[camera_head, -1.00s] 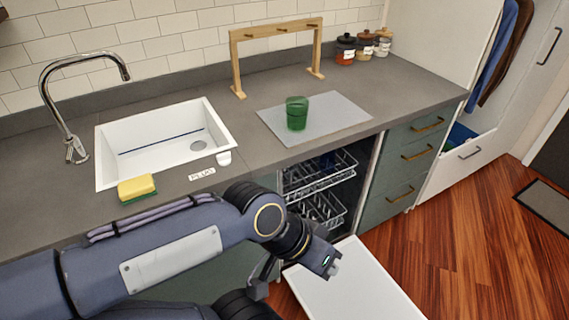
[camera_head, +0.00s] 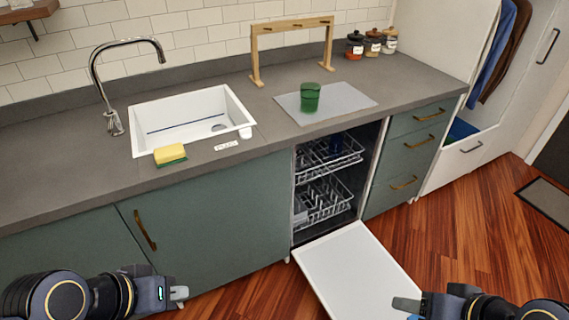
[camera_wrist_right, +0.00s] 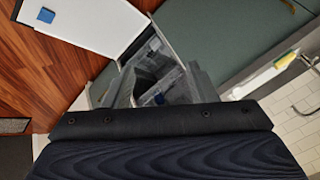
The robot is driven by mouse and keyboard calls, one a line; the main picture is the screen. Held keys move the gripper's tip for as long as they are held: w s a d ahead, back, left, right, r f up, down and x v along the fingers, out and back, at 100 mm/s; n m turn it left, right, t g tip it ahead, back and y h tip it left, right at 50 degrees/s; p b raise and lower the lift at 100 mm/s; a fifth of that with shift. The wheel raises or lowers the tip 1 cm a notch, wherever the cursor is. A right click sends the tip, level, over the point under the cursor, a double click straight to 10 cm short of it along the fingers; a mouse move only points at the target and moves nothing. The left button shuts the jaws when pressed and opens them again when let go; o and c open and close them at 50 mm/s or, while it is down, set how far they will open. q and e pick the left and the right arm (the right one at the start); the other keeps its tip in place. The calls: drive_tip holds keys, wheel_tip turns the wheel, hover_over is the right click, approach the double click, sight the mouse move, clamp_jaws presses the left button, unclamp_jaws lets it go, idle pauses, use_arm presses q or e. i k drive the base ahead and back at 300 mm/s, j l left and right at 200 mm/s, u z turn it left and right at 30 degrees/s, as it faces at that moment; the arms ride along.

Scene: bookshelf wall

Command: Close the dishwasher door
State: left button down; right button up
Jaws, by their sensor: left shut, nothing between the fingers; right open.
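The dishwasher door (camera_head: 356,272) hangs fully open, its white inner face up, low in front of the dishwasher (camera_head: 325,182). It also shows at the upper left of the right wrist view (camera_wrist_right: 92,24). My left gripper (camera_head: 182,293) is shut and empty at the lower left, in front of the green cabinets and well left of the door. My right gripper (camera_head: 410,304) is open at the bottom, over or beside the door's right part; I cannot tell whether it touches. Its two fingers (camera_wrist_right: 162,88) show apart in the right wrist view.
Two wire racks (camera_head: 322,200) sit inside the dishwasher. Drawers (camera_head: 404,160) stand to its right. A green cup (camera_head: 310,98) stands on a grey mat (camera_head: 347,97) on the counter, right of the sink (camera_head: 190,118). Wooden floor (camera_head: 455,225) is clear to the right.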

sight(353, 276)
drive_tip(key=k+j+u, duration=0.1)
drive_tip(key=j, duration=0.25)
drive_tip(key=k+j+u, duration=0.1)
drive_tip(key=k+j, duration=0.3)
drive_tip(key=j, duration=0.3)
drive_tip(key=u, duration=0.05)
